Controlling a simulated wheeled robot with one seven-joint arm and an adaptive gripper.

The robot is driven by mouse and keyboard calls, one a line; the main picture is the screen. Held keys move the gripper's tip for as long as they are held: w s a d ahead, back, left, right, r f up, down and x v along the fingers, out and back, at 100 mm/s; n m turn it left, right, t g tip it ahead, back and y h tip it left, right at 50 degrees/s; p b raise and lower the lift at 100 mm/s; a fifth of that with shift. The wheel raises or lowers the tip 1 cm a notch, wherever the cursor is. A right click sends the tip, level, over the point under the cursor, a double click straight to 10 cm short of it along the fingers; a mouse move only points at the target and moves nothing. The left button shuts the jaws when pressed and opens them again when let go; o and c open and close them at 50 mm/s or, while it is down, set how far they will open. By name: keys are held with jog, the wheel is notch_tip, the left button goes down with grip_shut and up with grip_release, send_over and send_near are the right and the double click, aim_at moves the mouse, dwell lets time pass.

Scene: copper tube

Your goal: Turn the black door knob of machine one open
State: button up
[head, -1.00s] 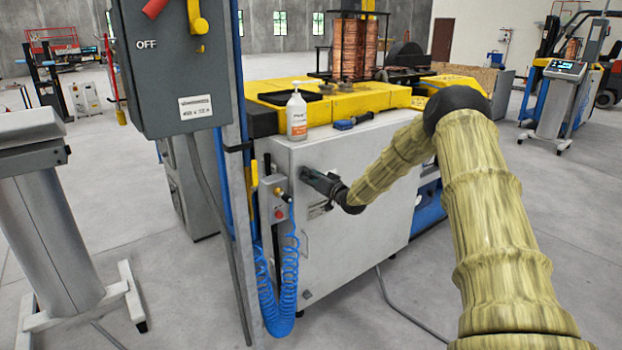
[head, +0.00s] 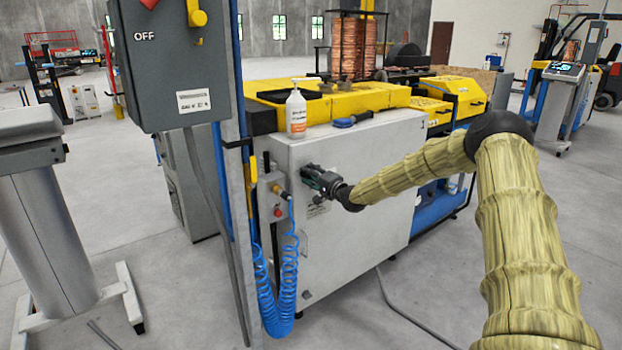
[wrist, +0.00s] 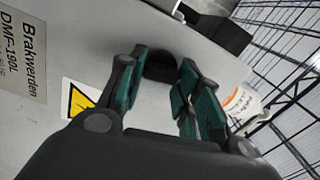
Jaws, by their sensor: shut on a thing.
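The black door knob (wrist: 160,66) sits on the light grey front of the machine cabinet (head: 365,165). In the wrist view it lies between the teal-padded fingertips of my gripper (wrist: 161,80). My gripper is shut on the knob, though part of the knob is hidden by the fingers. In the head view my gripper (head: 314,176) is against the upper left of the cabinet front and covers the knob. The cabinet door looks closed, flush with the cabinet.
A grey switch box (head: 175,70) on a post stands to the left. A blue coiled hose (head: 276,290) hangs beside the cabinet's left edge. Floor in front is mostly clear, with a cable (head: 410,318).

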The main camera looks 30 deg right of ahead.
jog(key=shift+d+m+b, duration=0.2)
jog(key=shift+m+b, duration=0.2)
jog(key=shift+m, duration=0.7)
jog(key=o, duration=1)
jog(key=shift+d+f, duration=0.1)
jog(key=shift+a, duration=0.2)
jog(key=shift+s+d, duration=0.2)
jog(key=shift+s, duration=1.8)
jog(key=shift+s+d, duration=0.15)
jog(key=shift+s, duration=1.8)
jog(key=shift+s+d, duration=0.2)
jog(key=shift+s, duration=1.8)
jog(key=shift+a+f, duration=0.1)
